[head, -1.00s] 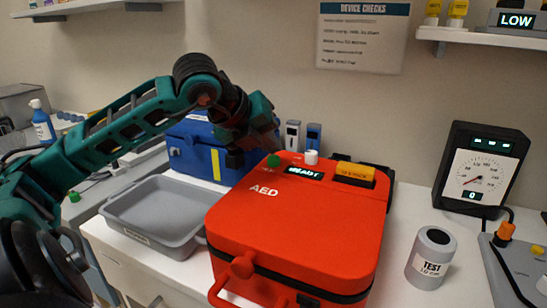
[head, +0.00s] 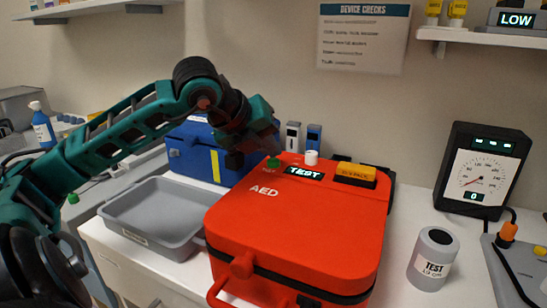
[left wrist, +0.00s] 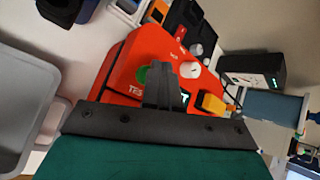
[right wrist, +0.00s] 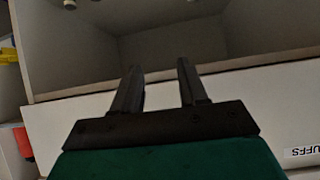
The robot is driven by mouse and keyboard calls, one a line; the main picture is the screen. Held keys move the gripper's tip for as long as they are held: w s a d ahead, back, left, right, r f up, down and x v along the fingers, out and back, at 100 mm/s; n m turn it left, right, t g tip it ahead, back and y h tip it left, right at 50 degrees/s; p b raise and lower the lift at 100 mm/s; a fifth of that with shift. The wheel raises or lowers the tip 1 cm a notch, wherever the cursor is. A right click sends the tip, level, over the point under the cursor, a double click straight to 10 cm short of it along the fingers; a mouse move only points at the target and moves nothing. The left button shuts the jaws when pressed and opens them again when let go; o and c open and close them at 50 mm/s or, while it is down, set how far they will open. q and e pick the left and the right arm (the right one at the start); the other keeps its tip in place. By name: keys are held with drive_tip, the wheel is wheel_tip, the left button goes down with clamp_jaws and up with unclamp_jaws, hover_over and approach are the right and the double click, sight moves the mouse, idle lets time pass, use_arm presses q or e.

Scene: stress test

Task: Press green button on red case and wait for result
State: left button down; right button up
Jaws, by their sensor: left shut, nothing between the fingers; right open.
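The red AED case (head: 300,215) lies flat on the white counter in the head view. On its top are a green button (head: 273,163), a display (head: 304,172) reading TEST, a white knob (head: 311,157) and a yellow-orange block (head: 355,170). My left gripper (left wrist: 163,75) is shut and empty. In the left wrist view its fingertips overlap the right side of the green button (left wrist: 143,74); whether they touch it I cannot tell. My right gripper (right wrist: 158,75) is open and empty, in front of a pale cabinet with an open shelf.
A grey tray (head: 128,231) and a blue case (head: 190,160) stand left of the red case. A grey TEST cylinder (head: 433,260) and a black gauge (head: 481,172) stand to the right. Bare counter lies between the red case and the cylinder.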

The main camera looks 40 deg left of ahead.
sight(269, 161)
use_arm(q)
drive_tip(key=shift+r+p, duration=0.6)
drive_tip(key=shift+r, duration=0.3)
wheel_tip(269, 161, up, 5)
drive_tip(key=p, duration=0.4)
idle(0.4)
idle(0.4)
